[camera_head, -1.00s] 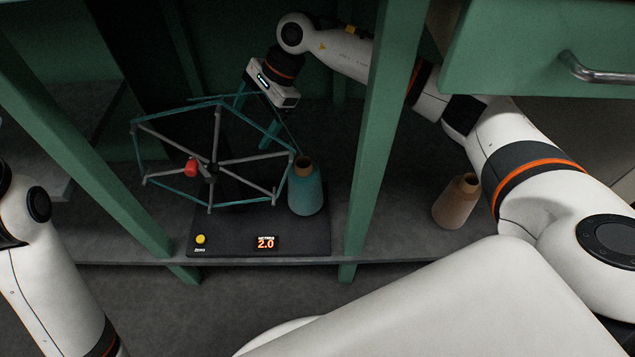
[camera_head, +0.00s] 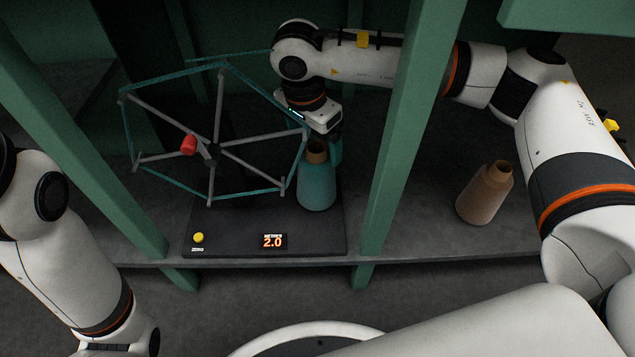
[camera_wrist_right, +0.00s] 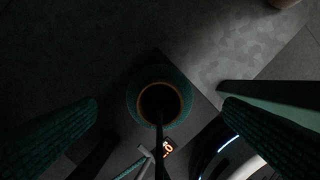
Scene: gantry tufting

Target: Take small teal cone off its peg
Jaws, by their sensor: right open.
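The small teal cone (camera_head: 317,188), with a brown top, stands upright at the right end of a dark base (camera_head: 225,240). Its peg is not clearly visible. My right gripper (camera_head: 326,150) is at the cone's top, reaching down from above and behind; a teal-green finger shows beside the cone's right edge. In the right wrist view, the cone (camera_wrist_right: 136,108) is seen from above, its dark round opening between the two spread fingers (camera_wrist_right: 160,108). The jaws are open, with a gap on each side. A dark line runs down from the opening. My left gripper is out of view.
A reel (camera_head: 214,150) with grey spokes, teal yarn and a red knob stands left of the cone, close to it.

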